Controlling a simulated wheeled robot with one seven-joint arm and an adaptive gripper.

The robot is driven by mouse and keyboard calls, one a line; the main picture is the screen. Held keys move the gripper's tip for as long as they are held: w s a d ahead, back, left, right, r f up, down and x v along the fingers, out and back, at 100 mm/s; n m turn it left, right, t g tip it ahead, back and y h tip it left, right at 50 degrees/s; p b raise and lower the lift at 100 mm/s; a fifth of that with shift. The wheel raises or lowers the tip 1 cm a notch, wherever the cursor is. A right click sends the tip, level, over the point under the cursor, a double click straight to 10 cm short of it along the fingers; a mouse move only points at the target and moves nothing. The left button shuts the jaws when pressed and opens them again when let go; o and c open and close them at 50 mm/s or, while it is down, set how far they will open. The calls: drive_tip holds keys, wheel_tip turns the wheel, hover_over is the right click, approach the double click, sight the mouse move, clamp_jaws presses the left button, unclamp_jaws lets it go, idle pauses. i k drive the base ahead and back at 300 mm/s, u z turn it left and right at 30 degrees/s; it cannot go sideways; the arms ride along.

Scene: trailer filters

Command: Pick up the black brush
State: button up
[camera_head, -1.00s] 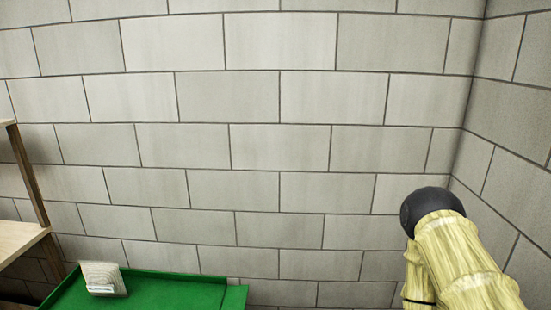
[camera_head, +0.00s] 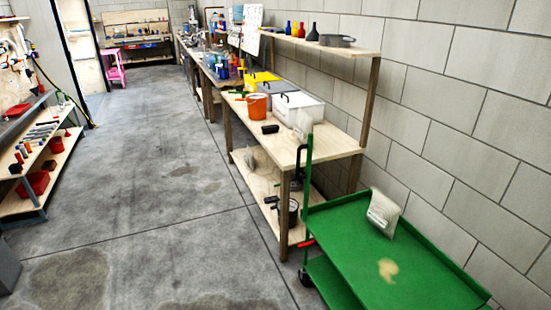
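A small black object (camera_head: 270,129) lies on the near wooden bench, close to its front edge and in front of the orange bucket. It may be the black brush, but it is too small to tell. My gripper is not in view.
The wooden bench (camera_head: 305,155) also holds an orange bucket (camera_head: 257,107) and a white box (camera_head: 297,110). A green cart (camera_head: 345,220) with a pale packet (camera_head: 383,213) stands at its near end. Grey floor (camera_head: 170,190) is clear between the bench and the left shelves (camera_head: 40,175).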

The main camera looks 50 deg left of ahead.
sight(274, 129)
drive_tip(key=u, duration=1.35)
